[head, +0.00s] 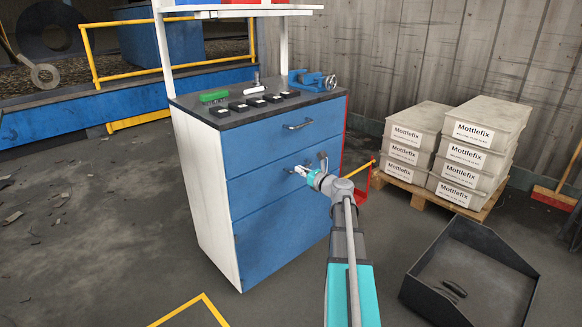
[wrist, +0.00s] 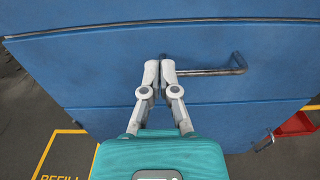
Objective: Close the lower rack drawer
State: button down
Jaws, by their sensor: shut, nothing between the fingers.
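The blue drawer cabinet (head: 280,230) stands ahead with three stacked fronts. The top front (head: 270,140) carries a metal handle (head: 299,125). My gripper (head: 300,171) is in front of the middle drawer (head: 250,188) and partly hides its handle (head: 323,160). In the wrist view my gripper (wrist: 160,67) is shut and empty, with its fingertips at the left end of the handle (wrist: 215,70), touching or very close to the drawer front (wrist: 90,75). The bottom front (head: 275,245) looks flush. A thin pale edge runs above the middle drawer; any small gap is hard to judge.
A dark open bin (head: 475,265) lies on the floor at right. A red object (head: 362,195) stands beside the cabinet. A blue vise (head: 310,80) sits on top. The floor at left is mostly clear.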

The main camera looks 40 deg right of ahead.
jog(key=s, duration=0.7)
jog(key=shift+d, duration=0.45)
jog(key=shift+w+a, duration=0.1)
jog(key=w+a+f+n+g+y+p, duration=0.1)
jog(key=a+f+n+g+y+p, duration=0.2)
jog(key=a+n, duration=0.7)
jog(key=a+f+n+g+y+p, duration=0.1)
jog(key=a+f+n+g+y, duration=0.3)
jog(key=a, duration=1.1)
jog(key=s+a+f+n+g+h+p, duration=0.1)
jog(key=s+a+n+g+h+p, duration=0.1)
jog(key=s+a+n+g+h, duration=0.5)
jog(key=s+a+f+n+g+h+p, duration=0.3)
jog(key=s+a+n, duration=0.45)
jog(key=n, duration=0.65)
notch_tip(320, 180, up, 39)
jog(key=w+a+p, duration=0.1)
jog(key=p, duration=3.6)
jog(key=shift+w+a+g+y+p, duration=0.15)
jog(key=shift+a+g+y+p, duration=0.2)
jog(key=shift+a+g+y, duration=0.05)
